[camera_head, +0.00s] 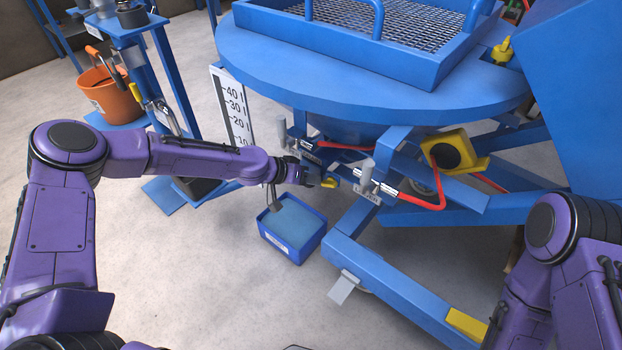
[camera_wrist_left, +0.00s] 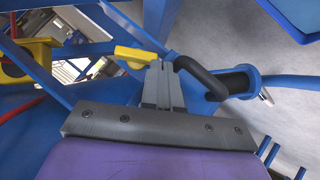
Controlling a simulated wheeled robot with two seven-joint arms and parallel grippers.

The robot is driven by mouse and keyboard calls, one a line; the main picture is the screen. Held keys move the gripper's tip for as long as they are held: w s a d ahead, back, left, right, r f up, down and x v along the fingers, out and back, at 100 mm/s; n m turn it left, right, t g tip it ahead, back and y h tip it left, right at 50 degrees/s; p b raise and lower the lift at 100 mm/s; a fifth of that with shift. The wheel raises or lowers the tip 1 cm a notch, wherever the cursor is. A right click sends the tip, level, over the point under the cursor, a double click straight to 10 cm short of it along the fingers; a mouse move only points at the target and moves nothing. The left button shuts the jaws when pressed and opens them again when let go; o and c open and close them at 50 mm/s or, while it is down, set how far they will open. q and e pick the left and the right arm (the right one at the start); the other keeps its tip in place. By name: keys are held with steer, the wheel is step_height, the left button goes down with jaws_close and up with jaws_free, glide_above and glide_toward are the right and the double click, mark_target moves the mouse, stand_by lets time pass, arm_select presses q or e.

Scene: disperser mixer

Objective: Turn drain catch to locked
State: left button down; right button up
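The drain catch appears to be the small yellow lever (camera_head: 328,183) under the rim of the blue mixer vessel. In the left wrist view the yellow lever (camera_wrist_left: 135,56) lies just beyond and left of my fingertips. My left gripper (camera_head: 303,176) is at the drain, right beside the lever. In the wrist view my left fingers (camera_wrist_left: 163,75) are together, with only a thin seam between them and nothing visible in them. I cannot tell whether they touch the lever. A dark bent handle (camera_wrist_left: 203,78) is right of the fingertips. My right gripper is out of view.
A blue bin (camera_head: 305,246) stands on the floor below the drain. A white litre scale (camera_head: 230,108), red hoses (camera_head: 440,190) and a yellow-and-black unit (camera_head: 446,152) surround the drain. Blue frame beams (camera_head: 385,280) cross at the right. An orange bucket (camera_head: 108,98) stands at left.

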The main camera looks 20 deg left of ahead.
arm_select(q)
steer(key=shift+r, duration=0.1)
stand_by(0.3)
steer(key=shift+r+p, duration=0.65)
steer(key=shift+r, duration=0.05)
